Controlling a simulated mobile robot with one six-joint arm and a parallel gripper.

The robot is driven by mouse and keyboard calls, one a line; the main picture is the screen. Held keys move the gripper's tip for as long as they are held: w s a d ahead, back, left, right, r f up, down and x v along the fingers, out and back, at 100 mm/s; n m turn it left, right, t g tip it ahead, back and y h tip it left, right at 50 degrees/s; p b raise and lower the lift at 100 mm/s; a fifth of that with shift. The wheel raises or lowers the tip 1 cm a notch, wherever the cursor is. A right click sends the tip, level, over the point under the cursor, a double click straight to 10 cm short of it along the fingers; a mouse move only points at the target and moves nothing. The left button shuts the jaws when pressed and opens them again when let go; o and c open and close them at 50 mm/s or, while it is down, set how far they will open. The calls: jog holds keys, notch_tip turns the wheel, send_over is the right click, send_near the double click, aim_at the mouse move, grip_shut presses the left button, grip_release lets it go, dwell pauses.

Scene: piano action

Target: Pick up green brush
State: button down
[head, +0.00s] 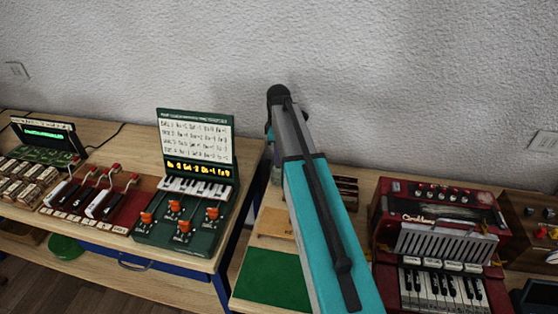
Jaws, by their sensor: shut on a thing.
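I cannot make out a green brush in the head view. My own teal and grey arm rises through the middle of the picture and covers part of the table behind it. My gripper does not show; it is hidden behind the arm or out of the picture. A flat green mat (270,281) lies on the table just left of my arm. A round green thing (66,247) shows low at the left, below the tabletop; I cannot tell what it is.
A green board (205,180) with orange-topped parts and a raised panel stands left of my arm. A red accordion-like instrument (440,232) stands at the right. A small screen (48,135) and key mechanisms (98,195) crowd the far left. A white wall closes the back.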

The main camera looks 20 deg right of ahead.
jog(key=shift+r+b, duration=0.8)
jog(key=shift+r, duration=3.45)
